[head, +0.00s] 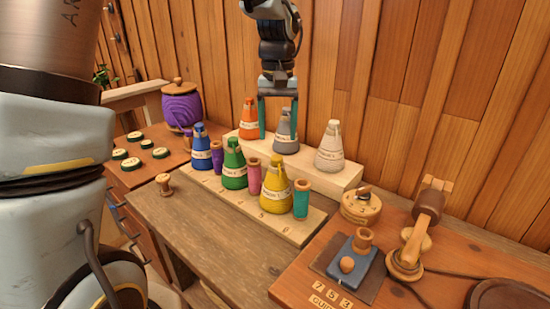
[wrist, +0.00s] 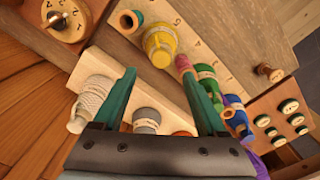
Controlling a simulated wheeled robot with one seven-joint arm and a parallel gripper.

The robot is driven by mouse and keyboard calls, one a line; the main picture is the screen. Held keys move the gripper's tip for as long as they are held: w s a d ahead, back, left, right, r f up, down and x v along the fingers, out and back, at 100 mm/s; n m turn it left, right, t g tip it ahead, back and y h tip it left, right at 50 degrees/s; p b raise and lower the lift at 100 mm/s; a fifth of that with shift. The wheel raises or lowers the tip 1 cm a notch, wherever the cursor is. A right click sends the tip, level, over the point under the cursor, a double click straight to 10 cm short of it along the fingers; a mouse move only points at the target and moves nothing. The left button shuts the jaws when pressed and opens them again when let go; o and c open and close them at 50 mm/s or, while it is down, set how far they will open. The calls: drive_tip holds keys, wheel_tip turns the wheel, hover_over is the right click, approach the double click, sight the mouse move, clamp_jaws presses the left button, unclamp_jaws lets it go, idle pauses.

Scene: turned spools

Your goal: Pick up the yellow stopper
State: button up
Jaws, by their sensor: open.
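The yellow stopper (head: 276,190) is a labelled cone standing upright on the front pale board, between a pink spool and a teal spool. It also shows in the wrist view (wrist: 160,44), above the fingertips. My gripper (head: 278,118) has two green fingers, open and pointing down at the back row by the grey stopper (head: 285,132). In the wrist view my gripper (wrist: 159,74) is spread, with the grey stopper (wrist: 146,119) appearing between its fingers. The yellow stopper is in front of my gripper and apart from it. Nothing is held.
Orange (head: 249,119) and white (head: 330,147) stoppers flank the grey one on the raised back step. Green (head: 234,165) and blue (head: 201,148) stoppers stand left of the yellow one. The teal spool (head: 301,199) is close on its right. The bench in front (head: 210,235) is clear.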

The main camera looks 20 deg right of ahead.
sight(277, 158)
drive_tip(key=shift+s+a+f+p, duration=0.1)
drive_tip(key=shift+f+p, duration=0.35)
drive_tip(key=shift+f, duration=1.15)
drive_tip(key=shift+a+f+p, duration=0.1)
drive_tip(key=shift+f+p, duration=0.35)
drive_tip(key=shift+f, duration=1.15)
clamp_jaws()
